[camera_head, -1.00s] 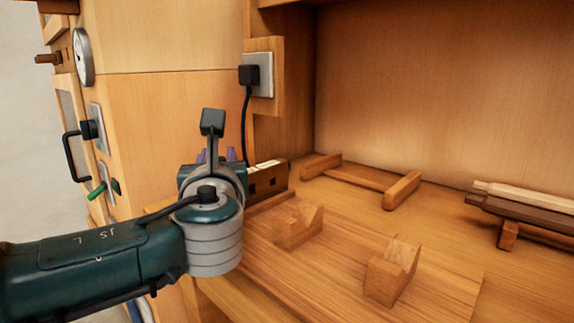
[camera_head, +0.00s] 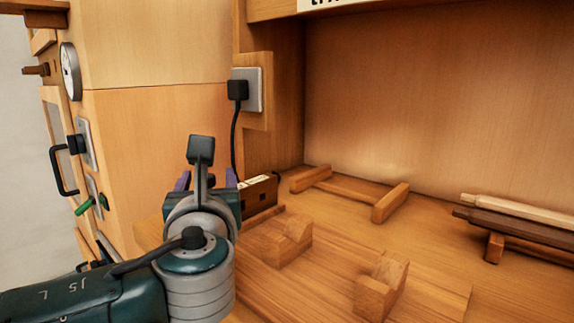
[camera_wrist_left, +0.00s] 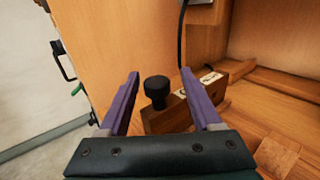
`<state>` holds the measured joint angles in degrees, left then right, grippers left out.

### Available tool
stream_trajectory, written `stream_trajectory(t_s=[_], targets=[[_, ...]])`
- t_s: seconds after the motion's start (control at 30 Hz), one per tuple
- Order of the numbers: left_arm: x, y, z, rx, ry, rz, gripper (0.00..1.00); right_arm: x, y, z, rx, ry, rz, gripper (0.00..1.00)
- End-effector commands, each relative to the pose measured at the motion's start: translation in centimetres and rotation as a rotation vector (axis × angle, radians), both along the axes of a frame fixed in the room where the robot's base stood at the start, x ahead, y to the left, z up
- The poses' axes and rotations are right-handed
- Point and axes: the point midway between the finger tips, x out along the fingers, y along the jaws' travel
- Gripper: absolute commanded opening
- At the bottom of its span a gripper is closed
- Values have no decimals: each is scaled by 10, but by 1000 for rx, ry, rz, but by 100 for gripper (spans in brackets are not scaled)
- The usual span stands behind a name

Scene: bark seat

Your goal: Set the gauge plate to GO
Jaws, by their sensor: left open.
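A brown wooden block with a white label on top and dark notches in its side (camera_head: 262,190) stands at the left back of the bench; it seems to be the gauge plate. The label lettering is too small to read. In the left wrist view a round black knob (camera_wrist_left: 157,90) stands at the near end of the block (camera_wrist_left: 185,113). My left gripper (camera_head: 207,180) is open and empty, and hides part of the block in the head view. In the wrist view its purple fingers (camera_wrist_left: 160,76) point towards the knob, which shows between them, apart from both.
Two notched wooden cradles (camera_head: 276,243) (camera_head: 381,285) stand in front. A low wooden rack (camera_head: 350,193) lies behind; rods on supports (camera_head: 515,220) lie at right. A black cord hangs from a wall plug (camera_head: 238,90) behind the gripper. A cabinet (camera_head: 160,130) rises at left.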

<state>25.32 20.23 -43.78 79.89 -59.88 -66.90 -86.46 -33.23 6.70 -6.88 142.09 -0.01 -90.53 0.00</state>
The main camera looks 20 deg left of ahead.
Motion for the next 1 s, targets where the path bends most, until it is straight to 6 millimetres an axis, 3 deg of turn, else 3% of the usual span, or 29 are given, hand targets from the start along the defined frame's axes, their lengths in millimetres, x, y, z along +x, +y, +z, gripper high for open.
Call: stream_trajectory(t_s=[0.2, 0.33, 0.87, 1.0], targets=[[-39, -24, 1, -4, 3, -2, 66, 0, 0, 15, 0, 0, 0, 65], [-53, -33, 0, -2, 2, -2, 66, 0, 0, 17, 0, 0, 0, 65], [-59, -36, 0, -3, 1, 0, 66, 0, -1, 18, -3, 1, 1, 65], [-69, -34, 6, -139, 4, 27, 66, 0, -1, 37, -4, 1, 3, 65]])
